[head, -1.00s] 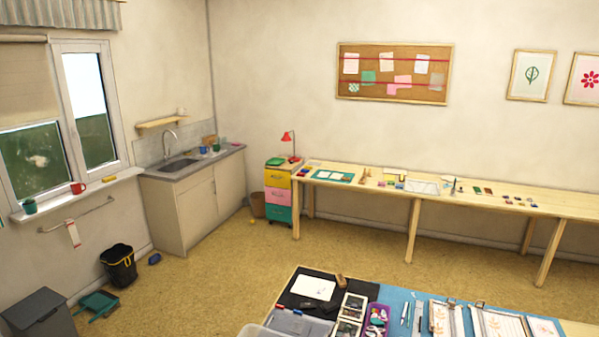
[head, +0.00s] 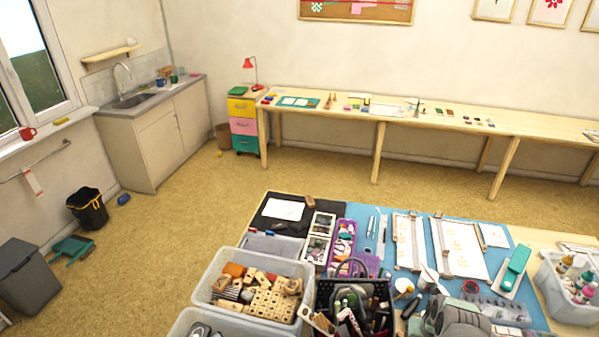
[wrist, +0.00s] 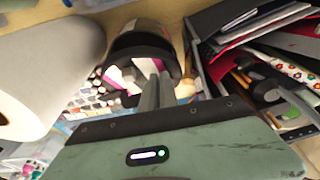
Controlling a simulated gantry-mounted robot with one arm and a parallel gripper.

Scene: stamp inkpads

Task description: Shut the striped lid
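I cannot make out a striped lid in either view. Several small coloured blocks that may be inkpads (head: 482,122) lie on the long wooden table by the far wall, too small to tell open from closed. In the wrist view my gripper (wrist: 152,85) shows above its grey-green housing, with grey finger parts in front of a dark rounded thing with pink and white in it. The opening between the fingers cannot be made out. At the bottom of the head view, grey-green parts of my arm show over the near table.
The near table holds a clear bin (head: 207,296) of wooden stamps, a black crate (head: 318,292) of tools, a purple tray (head: 345,228), clipboards (head: 458,250), a green stapler (head: 516,262) and a bin of bottles (head: 565,305). Open floor (head: 330,175) lies between the tables.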

